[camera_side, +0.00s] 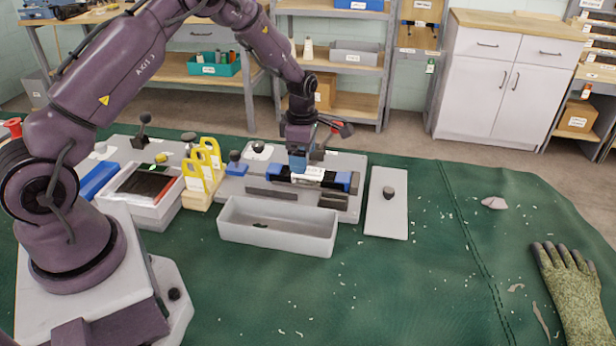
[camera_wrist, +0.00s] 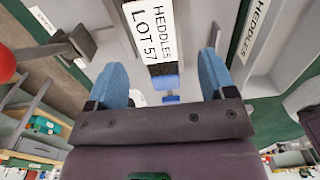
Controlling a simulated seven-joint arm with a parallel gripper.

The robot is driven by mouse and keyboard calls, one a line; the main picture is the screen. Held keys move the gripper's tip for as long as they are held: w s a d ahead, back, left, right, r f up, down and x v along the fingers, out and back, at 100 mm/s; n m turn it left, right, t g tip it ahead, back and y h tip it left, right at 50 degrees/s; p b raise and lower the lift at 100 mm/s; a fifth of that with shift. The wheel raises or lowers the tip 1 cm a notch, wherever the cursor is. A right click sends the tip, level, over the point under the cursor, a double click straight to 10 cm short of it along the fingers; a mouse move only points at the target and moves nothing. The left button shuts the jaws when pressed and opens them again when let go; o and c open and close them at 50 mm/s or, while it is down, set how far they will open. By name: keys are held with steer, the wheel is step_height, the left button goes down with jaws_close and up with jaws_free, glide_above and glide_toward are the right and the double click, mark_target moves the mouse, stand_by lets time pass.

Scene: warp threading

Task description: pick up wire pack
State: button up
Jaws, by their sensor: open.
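The wire pack is most likely the dark bundle with a white label (camera_side: 308,174), lying in a grey fixture between blue end pieces. In the wrist view the label (camera_wrist: 153,30) reads "HEDDLES LOT 57". My gripper (camera_side: 298,160) is above the pack, near the left of the label. In the wrist view its two blue fingertips (camera_wrist: 162,76) are apart, one to each side of the pack's line, with nothing held between them. I cannot tell how much height separates the fingertips from the pack.
A grey open bin (camera_side: 277,240) stands in front of the fixture. A flat grey plate with a dark knob (camera_side: 388,192) lies to its right. Yellow-handled tools in a wooden block (camera_side: 202,190) stand left. A patterned glove (camera_side: 570,290) lies far right. The green cloth between is mostly clear.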

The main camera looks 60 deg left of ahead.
mark_target(308, 177)
steer(key=f, duration=0.4)
steer(key=shift+a+f, duration=0.25)
steer(key=shift+f, duration=0.05)
steer(key=shift+c, duration=0.2)
steer(key=shift+r, duration=0.1)
steer(key=c, duration=1.2)
steer(key=shift+c, duration=0.2)
steer(key=shift+r, duration=0.1)
